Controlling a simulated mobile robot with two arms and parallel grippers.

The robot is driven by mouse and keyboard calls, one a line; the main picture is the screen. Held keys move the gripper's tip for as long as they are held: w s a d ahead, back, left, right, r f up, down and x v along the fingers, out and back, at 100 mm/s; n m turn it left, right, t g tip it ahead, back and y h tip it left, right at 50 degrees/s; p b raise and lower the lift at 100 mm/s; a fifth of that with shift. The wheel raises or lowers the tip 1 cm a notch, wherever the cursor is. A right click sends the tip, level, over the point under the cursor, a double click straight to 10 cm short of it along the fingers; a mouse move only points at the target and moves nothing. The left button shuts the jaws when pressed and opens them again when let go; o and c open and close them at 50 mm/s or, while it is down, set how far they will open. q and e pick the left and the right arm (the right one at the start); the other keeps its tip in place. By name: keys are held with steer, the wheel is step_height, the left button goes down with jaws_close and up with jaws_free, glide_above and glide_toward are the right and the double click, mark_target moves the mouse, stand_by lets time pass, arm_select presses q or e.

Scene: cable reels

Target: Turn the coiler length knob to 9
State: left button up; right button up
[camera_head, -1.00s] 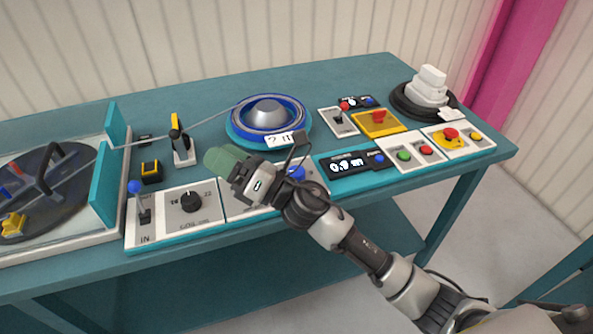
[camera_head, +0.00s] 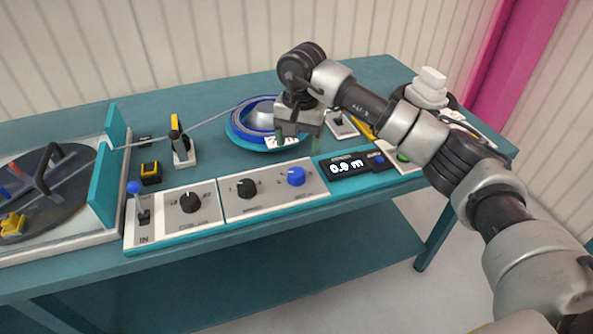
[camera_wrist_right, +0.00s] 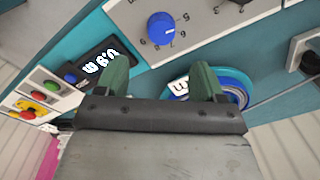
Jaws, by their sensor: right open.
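A blue knob (camera_head: 296,176) and a black knob (camera_head: 247,188) share a light panel on the bench front. The panel lettering is too small to tell which is the length knob. In the right wrist view the blue knob (camera_wrist_right: 161,28) has a white pointer mark and printed numbers around it. The display (camera_head: 347,167) beside it reads 0.9 m. My right gripper (camera_head: 297,139) points down above the panel's back edge, with its green fingers apart and empty. In the wrist view its fingertips (camera_wrist_right: 160,74) are clear of the blue knob. My left gripper is not in view.
Another black knob (camera_head: 190,202) and a blue-tipped lever (camera_head: 134,188) sit on the left panel. A blue-rimmed reel (camera_head: 238,128) stands behind my gripper, partly hidden. A cable runs left from it past a yellow-and-black guide (camera_head: 175,135). My right arm covers part of the right-hand buttons.

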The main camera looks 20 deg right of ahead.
mark_target(296, 171)
steer(key=f, duration=0.9)
steer(key=shift+a+f+p, duration=0.25)
steer(key=shift+f+p, duration=0.05)
steer(key=shift+w, duration=0.1)
steer(key=c, duration=0.9)
steer(key=shift+c, duration=0.2)
